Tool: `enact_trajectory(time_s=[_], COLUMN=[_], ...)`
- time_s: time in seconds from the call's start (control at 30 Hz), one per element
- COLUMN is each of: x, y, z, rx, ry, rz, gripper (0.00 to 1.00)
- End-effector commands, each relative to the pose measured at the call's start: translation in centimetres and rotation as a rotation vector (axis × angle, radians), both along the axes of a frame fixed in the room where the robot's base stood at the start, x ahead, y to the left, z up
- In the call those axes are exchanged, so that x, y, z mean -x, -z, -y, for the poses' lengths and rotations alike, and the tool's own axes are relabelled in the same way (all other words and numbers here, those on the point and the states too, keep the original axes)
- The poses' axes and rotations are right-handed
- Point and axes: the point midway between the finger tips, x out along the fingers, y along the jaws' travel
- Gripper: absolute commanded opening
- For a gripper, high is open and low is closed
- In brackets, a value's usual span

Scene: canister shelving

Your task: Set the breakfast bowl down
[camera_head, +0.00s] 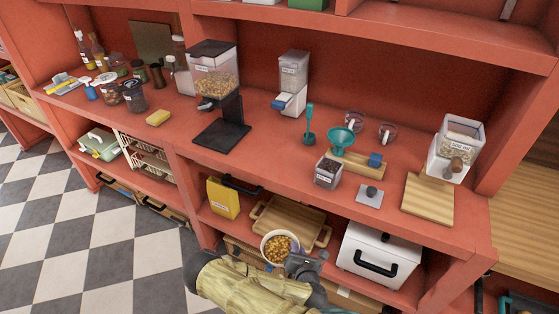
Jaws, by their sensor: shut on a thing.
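The breakfast bowl (264,241) is white outside and filled with golden cereal. My gripper (297,262) is shut on its right front rim. The bowl looks level and appears in front of the lower shelf, overlapping the front edge of a wooden tray (290,217). I cannot tell whether it touches anything below. My forearm and gripper body hide its underside and the area in front of it.
A yellow box (223,198) stands left of the tray and a white bin with a black handle (378,252) right of it. Above, the counter holds a cereal dispenser (213,75), a teal funnel (341,140) and a small labelled canister (328,173).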

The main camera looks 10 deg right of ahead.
Motion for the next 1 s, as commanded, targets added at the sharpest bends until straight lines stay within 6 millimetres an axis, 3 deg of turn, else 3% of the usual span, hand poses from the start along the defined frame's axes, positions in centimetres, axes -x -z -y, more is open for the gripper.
enact_trajectory(time_s=[0.4, 0.6, 1.0], x=[0.0, 0.3, 0.0], y=[-3.8, -2.7, -3.1], z=[0.3, 0.6, 0.5], rx=[0.000, -0.001, -0.004], ry=[0.005, 0.016, 0.013], rz=[0.002, -0.013, 0.002], gripper=[0.00, 0.00, 0.00])
